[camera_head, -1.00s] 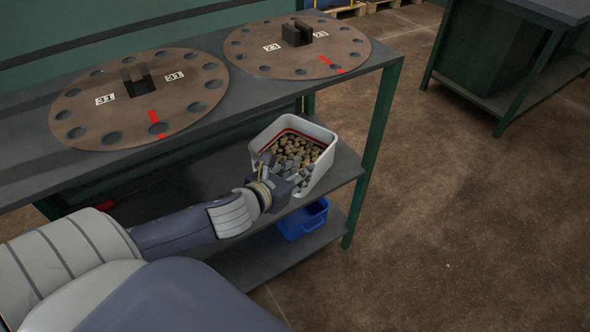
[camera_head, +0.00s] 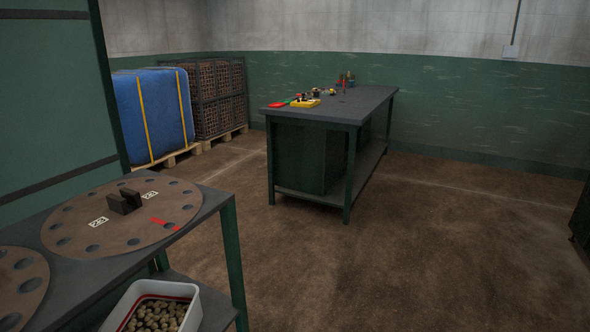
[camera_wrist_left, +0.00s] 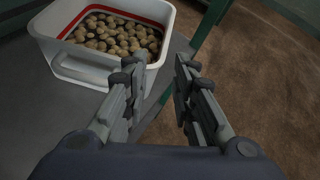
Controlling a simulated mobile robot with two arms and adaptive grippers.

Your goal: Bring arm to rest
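My left gripper (camera_wrist_left: 158,68) shows only in the left wrist view. Its two fingers are apart with nothing between them. It is just in front of and to the right of the white bin (camera_wrist_left: 88,68), over the shelf edge. The bin holds many small round brownish pieces (camera_wrist_left: 120,36) and has a red line inside its rim. The bin also shows at the bottom of the head view (camera_head: 194,312), partly cut off. Neither arm shows in the head view now, and my right gripper is in no view.
A rack with round holed discs (camera_head: 125,215) stands at the left, its green leg (camera_head: 233,260) by the bin. A dark workbench (camera_head: 330,106) with small coloured items stands further back. A blue wrapped load (camera_head: 153,115) is behind at left. The brown floor (camera_head: 400,250) is clear.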

